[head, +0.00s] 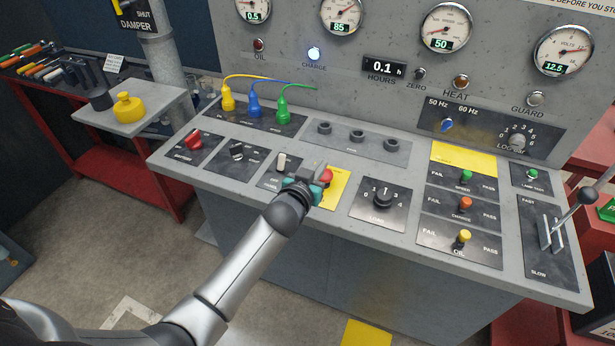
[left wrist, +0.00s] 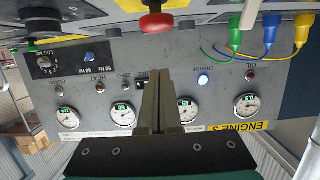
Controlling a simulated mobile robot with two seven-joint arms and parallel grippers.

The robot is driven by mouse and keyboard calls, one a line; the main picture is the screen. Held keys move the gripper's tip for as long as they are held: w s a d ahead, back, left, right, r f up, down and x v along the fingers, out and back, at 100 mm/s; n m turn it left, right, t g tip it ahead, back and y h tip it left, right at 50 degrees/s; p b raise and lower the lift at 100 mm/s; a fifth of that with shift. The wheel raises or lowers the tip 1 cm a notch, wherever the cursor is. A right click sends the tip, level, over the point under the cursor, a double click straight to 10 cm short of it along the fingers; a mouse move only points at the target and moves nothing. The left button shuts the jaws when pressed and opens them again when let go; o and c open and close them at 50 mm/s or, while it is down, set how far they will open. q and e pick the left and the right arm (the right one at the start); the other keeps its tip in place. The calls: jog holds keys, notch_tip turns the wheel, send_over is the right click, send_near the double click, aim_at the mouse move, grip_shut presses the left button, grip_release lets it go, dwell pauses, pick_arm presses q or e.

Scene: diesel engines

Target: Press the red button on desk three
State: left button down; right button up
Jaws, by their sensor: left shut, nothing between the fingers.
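The red button (head: 327,175) sits on a yellow plate (head: 335,190) on the front of the grey control desk (head: 300,225), partly hidden by my left gripper. In the left wrist view, which is upside down, the red button (left wrist: 157,22) shows at the top centre as a mushroom head. My left gripper (head: 315,170) is over the desk, just left of the button. Its closed fingers (left wrist: 158,80) are empty and show below the button in the wrist view. I cannot tell whether it touches the button. My right gripper is not in view.
A white switch (head: 281,161) is left of the gripper and a black load knob (head: 383,198) is right. Yellow, blue and green plugs (head: 254,106) stand behind. Gauges (head: 446,28) and a lit blue charge lamp (head: 314,53) are on the upright panel. A lever (head: 588,195) is far right.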

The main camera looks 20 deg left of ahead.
pick_arm(q)
jog(key=p+v, duration=0.1)
jog(key=v, duration=0.7)
jog(key=shift+w, duration=0.15)
jog(key=s+f+g+b, duration=0.2)
jog(key=s+f, duration=0.3)
jog(key=f, duration=0.6)
jog(key=s+f+m+g+b, duration=0.1)
jog(key=s+f+g+b, duration=0.15)
jog(key=s+f, duration=0.6)
jog(key=s+f+g+b, duration=0.2)
jog(key=s+f+g, duration=0.1)
jog(key=f, duration=1.1)
jog(key=s+f+g+b, duration=0.1)
jog(key=s+f+g, duration=0.1)
jog(key=s+f, duration=0.3)
jog(key=s+f+g+b, duration=0.2)
jog(key=s+f, duration=0.4)
jog(key=s, duration=0.7)
jog(key=s+a+f+m+g+b, duration=0.1)
jog(key=s+f+g, duration=0.1)
jog(key=s+f, duration=0.4)
jog(key=s, duration=0.4)
jog(key=shift+f+g+y+b, duration=0.25)
jog(key=shift+g+y+b, duration=0.05)
jog(key=shift+g, duration=0.05)
jog(key=shift+w+a, duration=0.1)
